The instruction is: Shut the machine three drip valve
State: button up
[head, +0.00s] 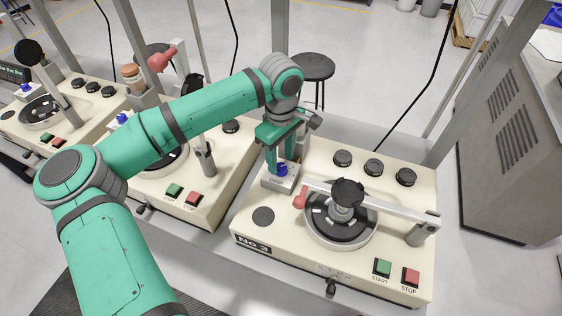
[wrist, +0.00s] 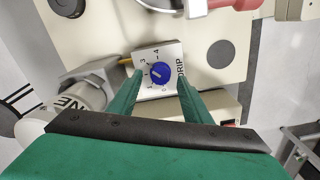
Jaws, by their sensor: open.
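Machine three (head: 283,218) is a cream machine marked "No 3" at the right of the head view. Its drip valve is a blue knob (wrist: 159,73) on a white block (wrist: 172,52) marked DRIP, with a numbered scale around the knob. In the head view the blue knob (head: 281,170) is partly hidden by my gripper (head: 281,166). In the wrist view my gripper (wrist: 160,78) is open, with one green finger on each side of the knob. I cannot tell whether the fingers touch it.
Machine three has a round plate (head: 340,230) under a pivoted arm with a red handle (head: 300,198). Black knobs (head: 373,167), a green START button (head: 383,268) and a red STOP button (head: 411,277) are on its top. Another machine (head: 215,190) stands close on the left.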

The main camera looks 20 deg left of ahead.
aim_at(281, 169)
jog(key=shift+f, duration=1.2)
jog(key=c, duration=1.1)
